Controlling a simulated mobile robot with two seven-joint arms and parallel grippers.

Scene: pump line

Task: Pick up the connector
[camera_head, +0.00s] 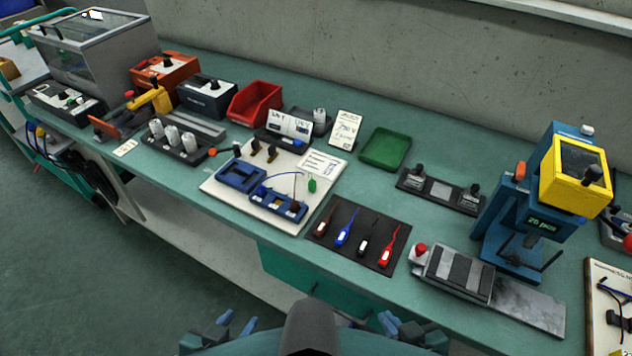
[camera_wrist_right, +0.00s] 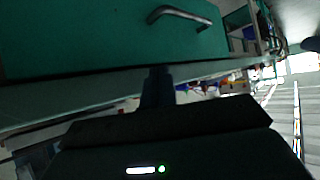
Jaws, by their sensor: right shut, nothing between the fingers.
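I cannot tell for sure which part is the connector. A dark mat (camera_head: 336,252) on the bench holds a brown piece (camera_head: 324,225), a blue piece (camera_head: 343,236), a black piece (camera_head: 363,247) and a red piece (camera_head: 387,256), each with a short lead. On the white board (camera_head: 226,198) behind it, a small green piece (camera_head: 312,186) lies by a thin wire. My left gripper (camera_head: 237,322) is low at the bottom edge, apart from the bench; its jaw gap is unclear. My right gripper (camera_head: 399,322) is shut and empty, also low; it shows in the right wrist view (camera_wrist_right: 157,84).
The white board carries blue holders (camera_head: 241,176). A green tray (camera_head: 385,148) lies behind. A blue and yellow press (camera_head: 530,220) stands at the right, with a striped block (camera_head: 458,270) before it. The bench front edge lies between my grippers and the parts. A drawer handle (camera_wrist_right: 180,14) shows.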

